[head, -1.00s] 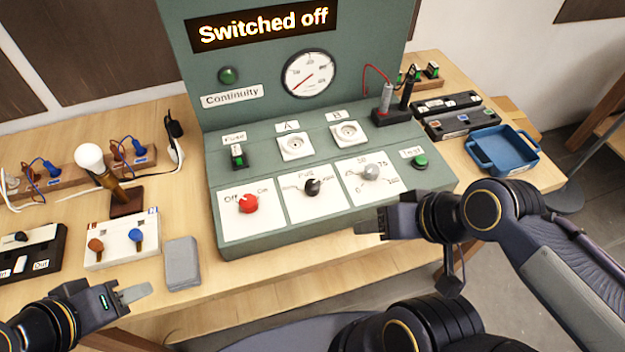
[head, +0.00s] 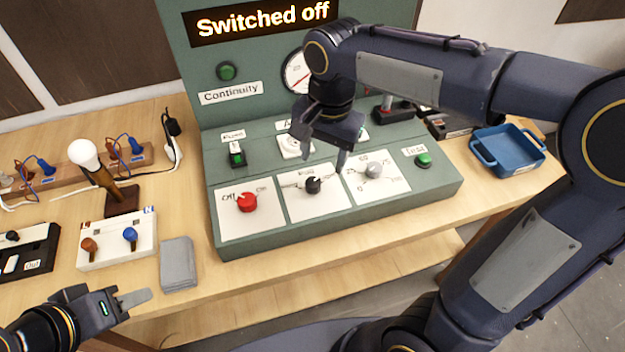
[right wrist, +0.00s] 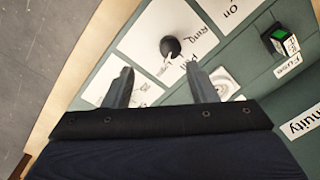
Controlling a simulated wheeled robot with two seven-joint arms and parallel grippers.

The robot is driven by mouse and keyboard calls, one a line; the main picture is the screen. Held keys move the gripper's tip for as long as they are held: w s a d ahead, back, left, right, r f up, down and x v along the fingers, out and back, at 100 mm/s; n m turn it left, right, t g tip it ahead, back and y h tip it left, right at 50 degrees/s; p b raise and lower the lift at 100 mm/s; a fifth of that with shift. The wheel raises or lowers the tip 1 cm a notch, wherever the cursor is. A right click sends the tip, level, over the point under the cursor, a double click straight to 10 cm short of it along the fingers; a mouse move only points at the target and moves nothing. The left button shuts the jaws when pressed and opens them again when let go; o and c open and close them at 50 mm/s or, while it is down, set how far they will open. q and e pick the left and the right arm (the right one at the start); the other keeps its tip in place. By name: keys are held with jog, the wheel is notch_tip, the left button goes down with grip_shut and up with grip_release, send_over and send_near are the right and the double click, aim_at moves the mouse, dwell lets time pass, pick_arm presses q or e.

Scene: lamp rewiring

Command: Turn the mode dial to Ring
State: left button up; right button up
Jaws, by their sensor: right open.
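The mode dial is a black knob (head: 313,185) on the middle white plate of the green console's sloped front. In the right wrist view the black knob (right wrist: 170,47) shows beside a printed "Ring" label (right wrist: 204,38). Which mark its pointer meets is too small to tell. My right gripper (head: 322,153) is over the console, above and behind the dial in the head view. In the wrist view its two fingers (right wrist: 160,75) are apart and empty, with the knob beyond their tips. My left gripper (head: 134,298) is low at the left, near the table's front edge; its jaw gap is unclear.
A red knob (head: 247,203) and a grey knob (head: 374,170) flank the dial. A green button (head: 423,160) is at the right. The display (head: 262,20) reads "Switched off". My right arm partly hides the gauge (head: 296,72) and sockets. A blue tray (head: 507,152) stands at the right.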

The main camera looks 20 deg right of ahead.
aim_at(313, 182)
jog(key=shift+w+a+f+m+h, duration=0.3)
jog(key=shift+w+a+f+m, duration=0.1)
jog(key=shift+w+a, duration=0.4)
notch_tip(313, 182, down, 8)
jog(key=shift+d+r, duration=0.1)
jog(key=shift+r, duration=0.05)
jog(key=c, duration=1)
